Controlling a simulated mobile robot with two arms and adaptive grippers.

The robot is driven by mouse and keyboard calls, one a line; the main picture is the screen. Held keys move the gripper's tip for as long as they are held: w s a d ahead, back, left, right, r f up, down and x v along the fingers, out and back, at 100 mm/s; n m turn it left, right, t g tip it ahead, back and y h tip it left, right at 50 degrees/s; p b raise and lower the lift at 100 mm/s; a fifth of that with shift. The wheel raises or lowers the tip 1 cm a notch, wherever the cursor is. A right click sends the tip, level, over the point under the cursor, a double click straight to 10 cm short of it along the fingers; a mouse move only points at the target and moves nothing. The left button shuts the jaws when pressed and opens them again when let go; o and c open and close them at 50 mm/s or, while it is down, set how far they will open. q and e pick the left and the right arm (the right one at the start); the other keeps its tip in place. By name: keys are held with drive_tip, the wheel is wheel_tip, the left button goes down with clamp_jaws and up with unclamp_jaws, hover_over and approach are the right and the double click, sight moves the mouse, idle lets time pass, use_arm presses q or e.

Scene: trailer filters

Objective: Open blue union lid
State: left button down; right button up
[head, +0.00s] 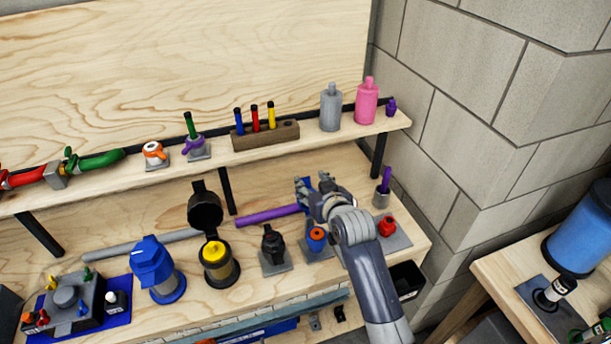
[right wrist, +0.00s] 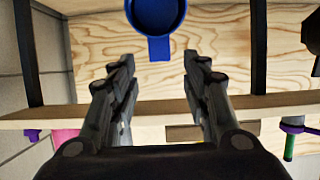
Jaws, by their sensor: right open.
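The blue union (head: 317,250) stands on the lower bench, with an orange part (head: 317,234) showing at its top. A blue piece, apparently its lid (head: 308,183), shows behind my right gripper (head: 312,194), mostly hidden by it. In the right wrist view the round blue lid (right wrist: 156,12) has its hollow side showing and a short tab pointing down in the picture. It appears raised. My right gripper (right wrist: 160,75) is open, with nothing between its fingers; the lid's tab lies just beyond the fingertips. I cannot tell whether they touch. My left gripper is not in view.
A black-lidded union with a yellow top (head: 216,262), a black fitting (head: 272,245) and a red valve (head: 387,227) stand nearby. A purple bar (head: 268,215) lies left of my gripper. The upper shelf (head: 290,146) carries bottles and small tubes.

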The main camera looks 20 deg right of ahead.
sight(306, 178)
drive_tip(key=shift+p+x, duration=0.35)
drive_tip(key=shift+x, duration=2.7)
drive_tip(key=shift+s+f, duration=0.1)
clamp_jaws()
